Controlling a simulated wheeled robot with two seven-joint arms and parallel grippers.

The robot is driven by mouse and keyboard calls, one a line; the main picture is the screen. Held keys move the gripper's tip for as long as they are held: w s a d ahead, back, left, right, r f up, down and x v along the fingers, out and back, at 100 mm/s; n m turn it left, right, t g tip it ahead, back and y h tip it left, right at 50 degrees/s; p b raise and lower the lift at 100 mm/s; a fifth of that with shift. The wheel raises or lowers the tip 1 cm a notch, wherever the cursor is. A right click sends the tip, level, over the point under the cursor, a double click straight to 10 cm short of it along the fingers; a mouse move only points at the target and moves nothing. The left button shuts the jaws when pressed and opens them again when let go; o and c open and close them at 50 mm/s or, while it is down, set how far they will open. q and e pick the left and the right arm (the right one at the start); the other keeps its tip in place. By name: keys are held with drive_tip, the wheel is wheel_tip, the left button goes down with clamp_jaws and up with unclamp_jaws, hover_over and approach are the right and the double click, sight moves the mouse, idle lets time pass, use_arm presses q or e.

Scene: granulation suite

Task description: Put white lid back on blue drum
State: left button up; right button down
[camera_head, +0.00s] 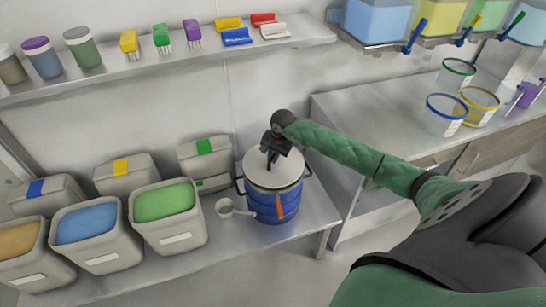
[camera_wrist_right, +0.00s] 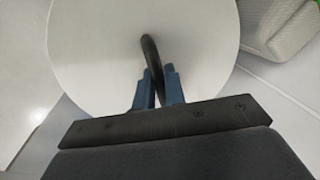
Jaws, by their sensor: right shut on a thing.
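The blue drum (camera_head: 275,207) stands upright on the steel bench, with an orange mark on its front. The white lid (camera_head: 262,176) is at the drum's top and covers its opening in the head view; I cannot tell whether it is fully seated. My right gripper (camera_head: 271,155) is above the lid, shut on its dark handle. In the right wrist view the blue fingers of the gripper (camera_wrist_right: 159,85) close around the black curved handle (camera_wrist_right: 150,55) on the round white lid (camera_wrist_right: 90,45). My left gripper is not in view.
A white scoop (camera_head: 226,208) lies left of the drum. Open bins of blue (camera_head: 87,262), green (camera_head: 170,236) and tan material stand further left, with lidded bins behind. A shelf (camera_head: 120,78) with jars and brushes runs above. Clear buckets (camera_head: 446,127) stand on the right counter.

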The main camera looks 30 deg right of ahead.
sight(276, 164)
drive_tip(key=shift+f+b, duration=0.7)
drive_tip(key=shift+f, duration=0.1)
idle(0.5)
drive_tip(key=c, duration=1.4)
unclamp_jaws()
drive_tip(key=shift+r, duration=0.15)
drive_tip(key=r+b, duration=0.1)
drive_tip(key=r, duration=0.3)
drive_tip(key=s+r+b, duration=0.1)
drive_tip(key=r, duration=0.1)
drive_tip(key=shift+d+b, duration=0.3)
drive_tip(key=shift+d, duration=0.1)
drive_tip(key=shift+s+r, duration=0.15)
drive_tip(key=shift+r, duration=0.55)
